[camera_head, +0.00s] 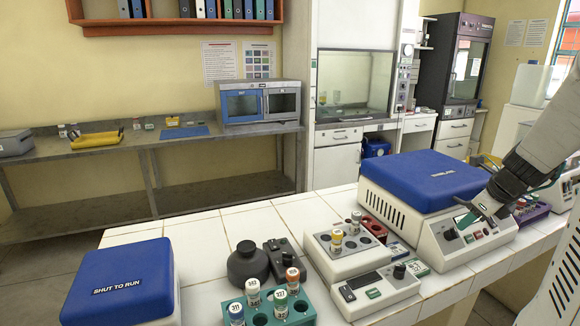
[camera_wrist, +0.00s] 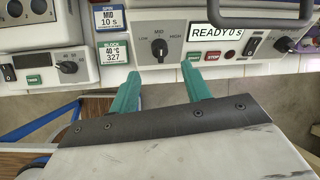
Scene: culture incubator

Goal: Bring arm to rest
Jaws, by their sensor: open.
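My gripper (camera_head: 468,212) is at the front panel of the blue-lidded machine (camera_head: 425,180) on the tiled bench. In the wrist view my gripper (camera_wrist: 160,66) has two teal fingers set apart with nothing between them. Its right fingertip is close to the green start button (camera_wrist: 194,57); I cannot tell whether it touches. The panel display (camera_wrist: 217,30) reads "READY 0 s", and the knob (camera_wrist: 159,48) stands by the MID mark. The machine's lid is down. My arm comes in from the right.
A second blue-lidded box (camera_head: 120,285), labelled "SHUT TO RUN", stands at front left. A teal rack (camera_head: 262,316) holds several capped vials. A white block unit (camera_head: 345,250) with vials stands left of the machine. A microwave-like oven (camera_head: 262,102) is on the back counter.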

